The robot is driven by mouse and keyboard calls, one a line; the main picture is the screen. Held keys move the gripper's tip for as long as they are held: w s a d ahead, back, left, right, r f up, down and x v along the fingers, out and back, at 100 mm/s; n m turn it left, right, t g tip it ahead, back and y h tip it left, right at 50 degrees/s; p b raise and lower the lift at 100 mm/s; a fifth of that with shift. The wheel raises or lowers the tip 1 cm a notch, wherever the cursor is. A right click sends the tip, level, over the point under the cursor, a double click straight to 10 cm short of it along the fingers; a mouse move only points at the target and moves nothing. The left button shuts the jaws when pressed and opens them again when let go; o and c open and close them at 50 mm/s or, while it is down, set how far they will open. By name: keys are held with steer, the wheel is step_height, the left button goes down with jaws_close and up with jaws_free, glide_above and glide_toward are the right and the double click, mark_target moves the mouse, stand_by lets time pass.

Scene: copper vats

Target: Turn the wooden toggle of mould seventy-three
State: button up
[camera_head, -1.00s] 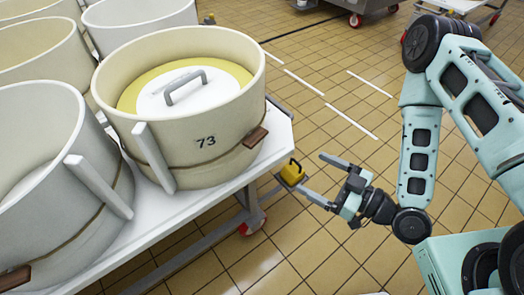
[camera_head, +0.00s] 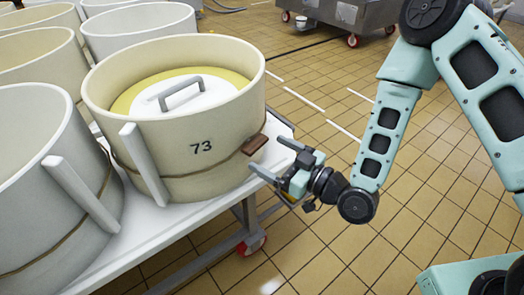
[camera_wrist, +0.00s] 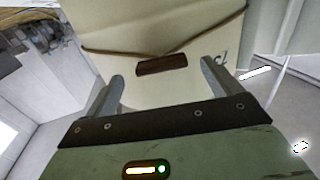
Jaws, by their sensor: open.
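Mould seventy-three (camera_head: 190,170) is a cream round tub marked 73 on the white table's near right end. Its brown wooden toggle (camera_head: 255,144) sits on the cord around its right side. The toggle also shows in the wrist view (camera_wrist: 162,64), lying nearly level and a little tilted against the wall. My gripper (camera_head: 272,159) is open and empty, just right of the toggle. In the wrist view, its two fingers (camera_wrist: 160,78) stand apart on either side of and below the toggle, and neither appears to touch it. The toggle is not hidden.
A white lid with a grey handle (camera_head: 181,92) sits inside the mould. Other moulds (camera_head: 45,175) stand close on the left. The white table (camera_head: 150,228) has a red-wheeled leg below. Tiled floor (camera_head: 400,215) to the right is clear.

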mark_target(260, 148)
steer(key=shift+x, duration=1.75)
steer(key=c, duration=1)
